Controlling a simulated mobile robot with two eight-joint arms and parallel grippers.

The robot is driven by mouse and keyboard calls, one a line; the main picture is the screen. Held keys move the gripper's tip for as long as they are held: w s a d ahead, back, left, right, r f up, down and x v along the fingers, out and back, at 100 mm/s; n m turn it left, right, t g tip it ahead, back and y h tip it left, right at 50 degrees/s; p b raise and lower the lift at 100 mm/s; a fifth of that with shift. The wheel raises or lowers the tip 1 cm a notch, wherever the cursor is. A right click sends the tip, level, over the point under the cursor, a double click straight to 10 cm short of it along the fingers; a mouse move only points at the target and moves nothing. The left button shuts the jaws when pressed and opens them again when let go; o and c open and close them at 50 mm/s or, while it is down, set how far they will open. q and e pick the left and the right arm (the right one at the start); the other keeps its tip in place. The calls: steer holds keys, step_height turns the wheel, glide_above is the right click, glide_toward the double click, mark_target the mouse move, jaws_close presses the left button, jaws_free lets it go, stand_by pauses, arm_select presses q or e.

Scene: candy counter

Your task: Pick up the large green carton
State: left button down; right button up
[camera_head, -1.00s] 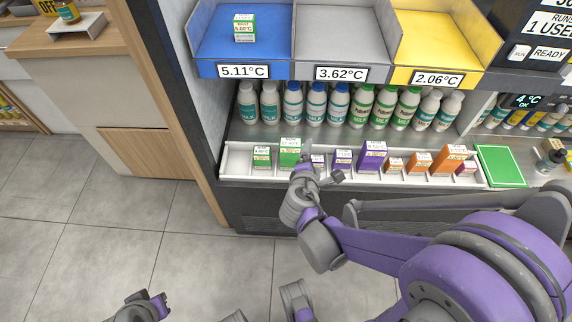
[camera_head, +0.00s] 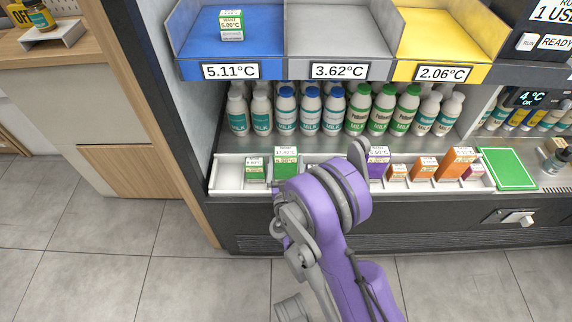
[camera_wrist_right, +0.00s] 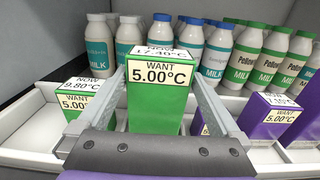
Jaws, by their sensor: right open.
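The large green carton (camera_head: 286,164) stands upright in the white tray (camera_head: 230,174) at the front of the cooler, right of a smaller green carton (camera_head: 256,171). In the right wrist view the large carton (camera_wrist_right: 155,110) shows a label reading WANT 5.00°C. My right gripper (camera_wrist_right: 155,78) is open, with one finger on each side of this carton. A narrow gap shows beside the fingers; the lower carton front is hidden by the gripper body. In the head view my right arm hides most of the gripper. My left gripper is not in view.
The small green carton (camera_wrist_right: 80,99) is close outside the left finger. A purple carton (camera_wrist_right: 269,118) stands farther right. Milk bottles (camera_head: 310,110) line up behind the tray. Blue (camera_head: 207,72), grey and yellow bins are above. Orange cartons (camera_head: 452,163) stand at the right.

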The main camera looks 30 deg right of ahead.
mark_target(286, 149)
steer(key=shift+b+x, duration=0.3)
steer(key=shift+x, duration=2.5)
steer(key=shift+a, duration=0.1)
jaws_close()
